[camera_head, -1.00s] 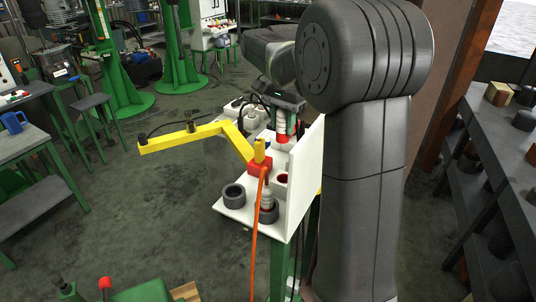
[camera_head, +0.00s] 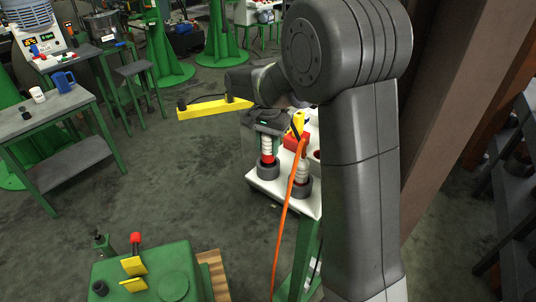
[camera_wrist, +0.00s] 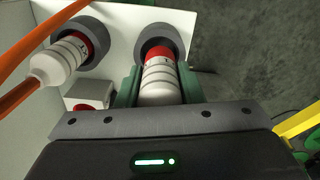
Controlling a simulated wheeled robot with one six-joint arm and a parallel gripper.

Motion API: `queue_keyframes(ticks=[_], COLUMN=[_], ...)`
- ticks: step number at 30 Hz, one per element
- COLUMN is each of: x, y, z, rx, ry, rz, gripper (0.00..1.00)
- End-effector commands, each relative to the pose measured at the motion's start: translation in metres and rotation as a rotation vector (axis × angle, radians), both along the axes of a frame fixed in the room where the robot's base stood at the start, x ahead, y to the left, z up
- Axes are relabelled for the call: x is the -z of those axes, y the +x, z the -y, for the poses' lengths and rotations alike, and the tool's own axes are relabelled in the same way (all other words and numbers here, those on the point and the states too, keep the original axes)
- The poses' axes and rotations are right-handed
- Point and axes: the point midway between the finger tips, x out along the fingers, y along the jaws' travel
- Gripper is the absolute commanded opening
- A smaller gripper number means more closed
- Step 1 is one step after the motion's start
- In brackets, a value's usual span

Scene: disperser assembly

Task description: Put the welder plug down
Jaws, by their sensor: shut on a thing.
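The welder plug (camera_head: 267,146), with a white ribbed body and a red band, stands upright at the left dark ring holder (camera_head: 267,172) on the white stand. In the wrist view the plug (camera_wrist: 160,80) is between the green fingers of my gripper (camera_wrist: 160,84), which is shut on it. Its red end meets the dark ring (camera_wrist: 181,31); how deep it sits is hidden. In the head view my gripper (camera_head: 268,130) is above the ring holder, at the plug's upper part.
A second plug (camera_head: 301,172) with an orange cable (camera_head: 283,222) stands in the ring to the right. A yellow arm (camera_head: 210,109) juts out left of the stand. A green machine (camera_head: 150,275) is at the front left. The floor between is clear.

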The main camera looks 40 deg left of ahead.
Motion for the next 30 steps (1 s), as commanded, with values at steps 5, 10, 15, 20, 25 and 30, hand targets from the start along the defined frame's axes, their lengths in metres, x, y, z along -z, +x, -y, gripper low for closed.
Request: queue_keyframes(ticks=[5,10,15,20,25,30], x=[0.025,0.037,0.037,0.041,0.04,0.04], y=[0.0,0.0,0.0,0.0,0.0,0.0], z=[0.001,0.0,0.0,0.0,0.0,0.0], rx=[0.001,0.001,0.001,0.001,0.001,0.001], ry=[-0.003,0.0,0.001,0.0,0.0,0.0], rz=[-0.001,0.0,0.001,0.0,0.0,0.0], gripper=[0.05,0.05,0.05,0.05,0.56,0.56])
